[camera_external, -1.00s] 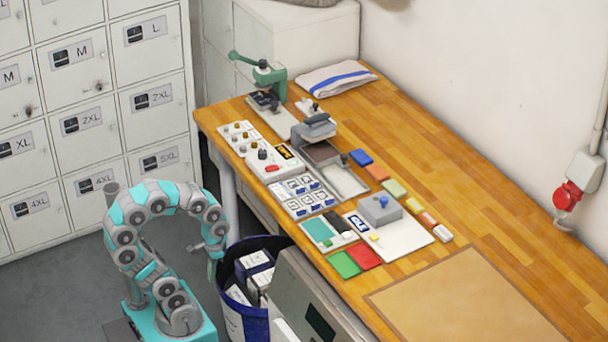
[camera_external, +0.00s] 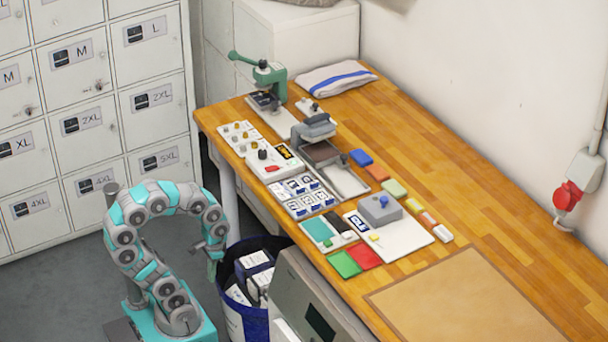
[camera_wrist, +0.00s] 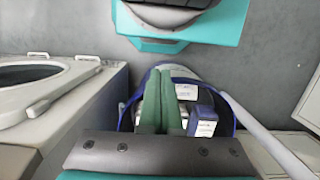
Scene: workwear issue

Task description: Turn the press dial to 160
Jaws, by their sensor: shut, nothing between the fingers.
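The press control box (camera_external: 273,164) is white and sits on the left part of the wooden bench. It has a dark dial knob (camera_external: 262,154), a small display with orange marks (camera_external: 285,152) and a red button (camera_external: 272,168). The dial's setting is too small to read. The grey heat press (camera_external: 315,130) stands just behind the box. My gripper (camera_external: 215,257) hangs off the bench's left edge above a blue bin, well apart from the dial. In the wrist view its green fingers (camera_wrist: 160,100) lie side by side, shut and empty.
A blue bin (camera_external: 232,315) with boxes stands below my gripper. A green hand press (camera_external: 268,80), a tray of labelled pieces (camera_external: 322,203) and coloured blocks crowd the bench's left side. A grey machine (camera_external: 310,300) stands at the front. The bench's right side is largely clear.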

